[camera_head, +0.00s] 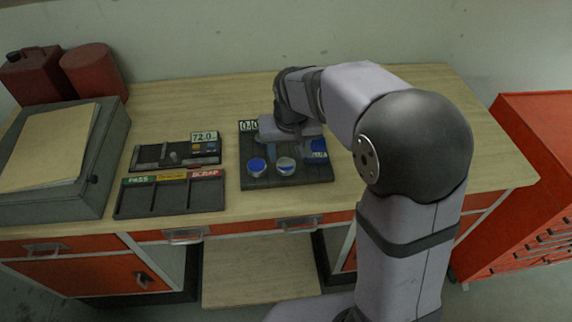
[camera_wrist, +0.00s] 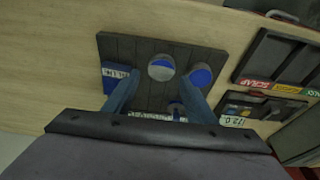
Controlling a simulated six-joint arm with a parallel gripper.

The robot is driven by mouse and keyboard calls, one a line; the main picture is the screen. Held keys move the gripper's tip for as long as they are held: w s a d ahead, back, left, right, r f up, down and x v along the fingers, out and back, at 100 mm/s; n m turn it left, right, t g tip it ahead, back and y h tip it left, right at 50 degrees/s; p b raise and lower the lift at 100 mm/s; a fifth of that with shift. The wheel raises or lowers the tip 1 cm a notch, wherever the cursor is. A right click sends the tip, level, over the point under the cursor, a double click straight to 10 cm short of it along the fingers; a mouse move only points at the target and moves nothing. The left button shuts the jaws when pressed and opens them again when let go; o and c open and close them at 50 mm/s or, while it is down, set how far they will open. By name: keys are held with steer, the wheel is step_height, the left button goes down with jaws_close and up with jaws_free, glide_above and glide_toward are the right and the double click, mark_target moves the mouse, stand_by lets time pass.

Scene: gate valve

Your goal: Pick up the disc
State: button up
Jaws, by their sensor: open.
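Two round disc-like pieces stand on a dark slatted plate (camera_head: 258,182) on the bench. One is blue-topped with a pale rim (camera_head: 257,166); it also shows in the wrist view (camera_wrist: 201,76). The other is half white, half blue (camera_head: 286,166); it also shows in the wrist view (camera_wrist: 161,67). I cannot tell which one the task means. My gripper (camera_head: 287,154) is over the plate, jaws open and empty. In the wrist view its blue-grey fingers (camera_wrist: 160,80) straddle the line to the white-and-blue disc. The height gap is unclear.
A blue labelled block (camera_head: 318,148) sits at the plate's right. A small round piece (camera_wrist: 176,108) is partly hidden between my fingers. A gauge tray (camera_head: 175,153) and sorting tray (camera_head: 170,197) stand left. A grey case (camera_head: 50,165) is farther left. Bench right is clear.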

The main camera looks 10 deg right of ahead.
mark_target(286, 163)
steer(key=shift+p+x, duration=1.15)
steer(key=shift+x, duration=1.4)
steer(key=shift+s+a, duration=0.1)
steer(key=shift+a, duration=0.05)
steer(key=c, duration=1)
steer(key=shift+c, duration=0.5)
steer(key=shift+r, duration=0.45)
step_height(286, 163, up, 9)
steer(key=b, duration=0.2)
